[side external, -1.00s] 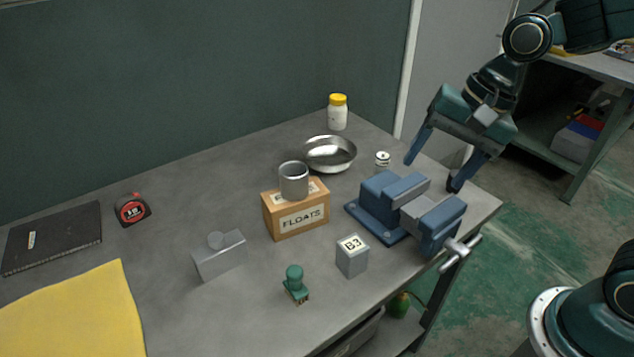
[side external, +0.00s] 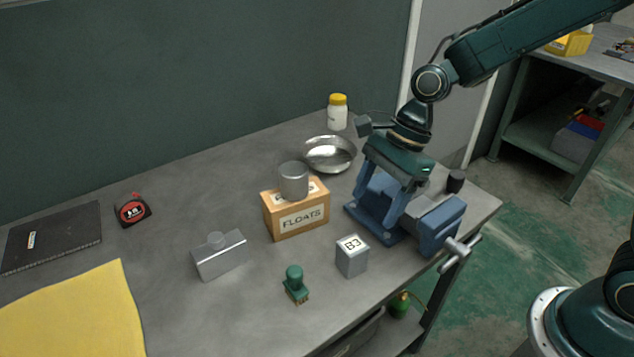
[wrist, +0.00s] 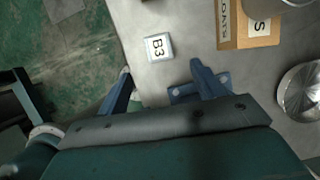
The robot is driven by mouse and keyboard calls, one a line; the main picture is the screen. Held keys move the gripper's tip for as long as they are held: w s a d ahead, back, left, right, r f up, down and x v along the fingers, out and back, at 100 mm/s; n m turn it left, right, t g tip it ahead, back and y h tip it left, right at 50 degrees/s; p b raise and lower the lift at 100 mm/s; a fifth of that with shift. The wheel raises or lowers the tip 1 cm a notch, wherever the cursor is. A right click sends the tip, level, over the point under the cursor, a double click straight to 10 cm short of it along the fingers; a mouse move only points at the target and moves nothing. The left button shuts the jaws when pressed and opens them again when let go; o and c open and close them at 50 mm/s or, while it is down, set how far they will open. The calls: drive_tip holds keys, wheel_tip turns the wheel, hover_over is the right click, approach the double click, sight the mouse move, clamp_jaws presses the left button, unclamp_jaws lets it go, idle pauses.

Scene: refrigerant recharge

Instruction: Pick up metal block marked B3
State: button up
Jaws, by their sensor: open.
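The metal block marked B3 (side external: 352,257) is a small grey block with a white label on top. It stands upright on the bench, in front of the blue vise. In the wrist view the B3 block (wrist: 158,47) lies beyond my fingertips, roughly midway across between them. My gripper (side external: 395,205) is above the vise, behind and to the right of the block, and apart from it. Its blue fingers are spread and empty, and they also show in the wrist view (wrist: 160,75). The gripper hides part of the vise.
The blue vise (side external: 436,228) stands close to the block's right. A wooden FLOATS box (side external: 298,217) with a metal cup (side external: 293,181) on it is behind left. A green stamp (side external: 295,283) and a grey metal block with a knob (side external: 220,258) are to the left.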

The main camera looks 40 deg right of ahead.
sight(355, 243)
drive_tip(key=shift+x, duration=4.3)
drive_tip(key=shift+x, duration=2.55)
drive_tip(key=shift+s+d, duration=0.1)
drive_tip(key=shift+d, duration=0.05)
drive_tip(key=c, duration=1.4)
clamp_jaws()
drive_tip(key=shift+r, duration=0.2)
